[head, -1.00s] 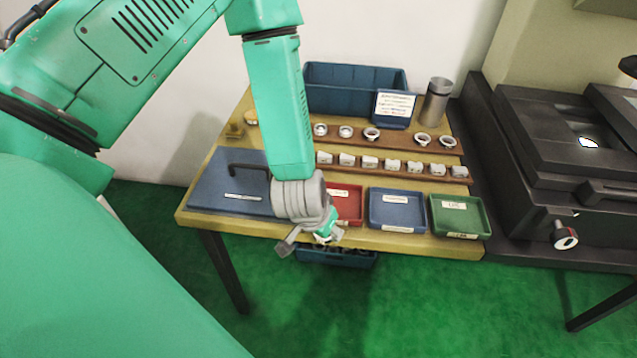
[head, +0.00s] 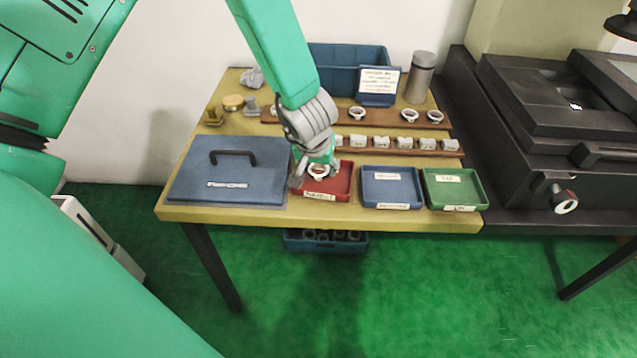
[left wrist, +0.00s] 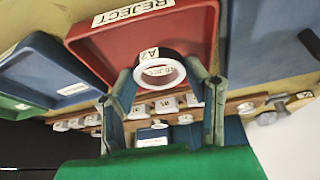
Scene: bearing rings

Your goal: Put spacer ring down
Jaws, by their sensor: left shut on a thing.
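My left gripper (head: 314,175) is over the red tray (head: 336,189) in the head view. It is shut on a white spacer ring (head: 320,170). I cannot tell whether the ring touches the tray floor. My right gripper is not in view.
A blue tray (head: 391,190) and a green tray (head: 454,190) stand to the right of the red one. A blue lid with a handle (head: 229,170) lies to the left. Brown racks (head: 433,122) with rings and blocks, and a grey cylinder (head: 420,77), are behind.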

